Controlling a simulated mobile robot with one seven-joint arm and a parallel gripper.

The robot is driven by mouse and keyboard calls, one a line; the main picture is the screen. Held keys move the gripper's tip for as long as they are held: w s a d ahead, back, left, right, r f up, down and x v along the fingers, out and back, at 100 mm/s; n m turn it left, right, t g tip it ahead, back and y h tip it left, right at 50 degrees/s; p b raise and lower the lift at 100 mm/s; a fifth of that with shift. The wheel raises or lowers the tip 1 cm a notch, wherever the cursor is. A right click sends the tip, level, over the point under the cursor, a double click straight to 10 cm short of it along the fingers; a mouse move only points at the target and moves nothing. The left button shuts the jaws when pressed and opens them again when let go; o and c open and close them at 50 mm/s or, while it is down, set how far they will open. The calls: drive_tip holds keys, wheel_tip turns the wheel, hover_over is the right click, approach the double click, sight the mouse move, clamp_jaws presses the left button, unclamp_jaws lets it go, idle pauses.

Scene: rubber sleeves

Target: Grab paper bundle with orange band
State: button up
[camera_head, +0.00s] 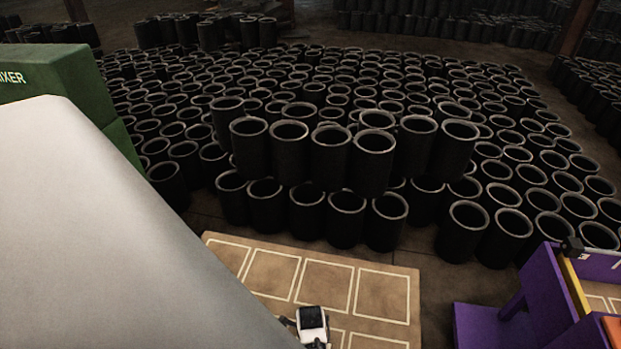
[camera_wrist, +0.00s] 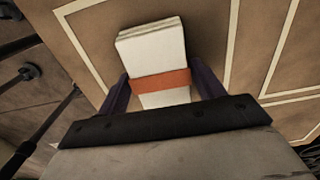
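The paper bundle (camera_wrist: 151,57) shows in the wrist view as a white stack of sheets with an orange band (camera_wrist: 161,84) around it. It is over a brown board with pale outlined rectangles. The dark purple fingers of my gripper (camera_wrist: 160,80) stand on its left and right sides, near the band. The bundle is between the fingers; whether they press on it I cannot tell. Its lower end is hidden behind the dark edge of my gripper. I cannot make out the bundle in the head view.
The brown board (camera_head: 385,263) has pale outlined rectangles. Many black rubber sleeves (camera_head: 330,152) stand behind it, some stacked. A green box (camera_head: 50,75) is at the left, a purple structure (camera_head: 538,300) at the right. A large grey surface covers the lower left of the head view.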

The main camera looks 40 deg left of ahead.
drive_tip(key=c, duration=0.7)
